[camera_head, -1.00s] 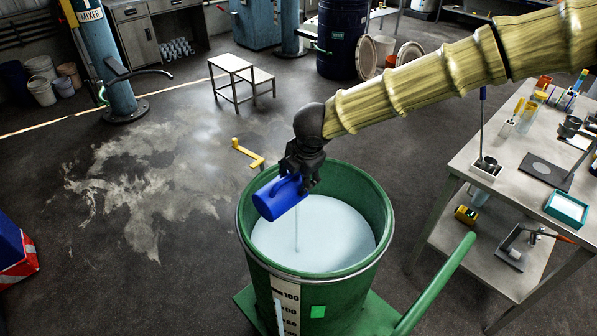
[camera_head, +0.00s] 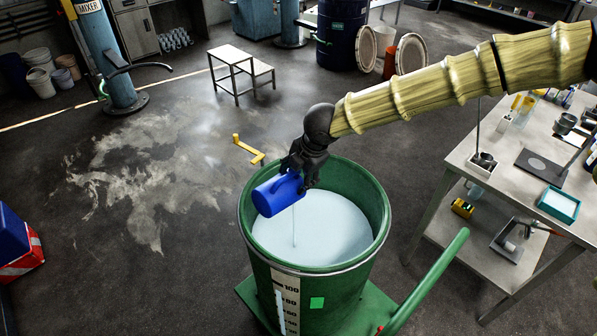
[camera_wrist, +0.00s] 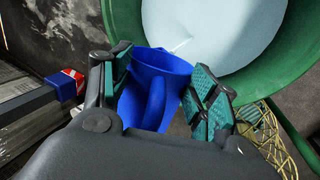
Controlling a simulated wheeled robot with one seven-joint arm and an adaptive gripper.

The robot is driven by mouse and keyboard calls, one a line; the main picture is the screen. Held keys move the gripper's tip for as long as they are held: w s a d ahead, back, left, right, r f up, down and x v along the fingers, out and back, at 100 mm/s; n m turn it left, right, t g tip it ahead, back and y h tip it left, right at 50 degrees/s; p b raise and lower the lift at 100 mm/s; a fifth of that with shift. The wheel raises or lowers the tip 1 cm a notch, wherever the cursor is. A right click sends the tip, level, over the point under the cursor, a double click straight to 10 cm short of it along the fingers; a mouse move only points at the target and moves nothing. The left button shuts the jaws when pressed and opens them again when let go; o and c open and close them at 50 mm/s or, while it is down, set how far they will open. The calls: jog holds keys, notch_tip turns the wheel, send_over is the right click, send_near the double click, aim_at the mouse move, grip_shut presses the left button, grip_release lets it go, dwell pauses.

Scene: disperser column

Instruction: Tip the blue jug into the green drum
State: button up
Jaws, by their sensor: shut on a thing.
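The blue jug (camera_head: 277,194) is tilted on its side over the left inner part of the green drum (camera_head: 318,300). The drum holds a pale blue-white liquid (camera_head: 325,232). A thin stream (camera_head: 294,226) runs down from the jug to the liquid. My gripper (camera_head: 302,172) is shut on the jug above the drum's rim. In the wrist view the jug (camera_wrist: 155,80) sits between the two green-padded fingers, its handle toward the camera and its mouth toward the liquid (camera_wrist: 215,30). The inside of the jug is mostly hidden.
A workbench (camera_head: 480,150) with tools and a teal tray (camera_head: 559,204) stands at the right. A yellow crank (camera_head: 248,150) is behind the drum. A green handle bar (camera_head: 430,280) slopes up at the drum's right. The floor at left is mostly clear.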

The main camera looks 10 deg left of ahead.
jog(key=shift+f+g+y+p, duration=0.35)
jog(key=shift+g+y+p, duration=0.25)
jog(key=shift+p, duration=1.75)
jog(key=shift+s+f+g, duration=0.1)
jog(key=shift+g, duration=0.2)
jog(key=shift+a+f+p, duration=0.1)
jog(key=shift+f+p, duration=0.05)
jog(key=shift+p, duration=0.45)
jog(key=shift+s+f+m+g+y, duration=0.1)
jog(key=shift+f+m+g+y, duration=0.25)
jog(key=shift+g, duration=0.25)
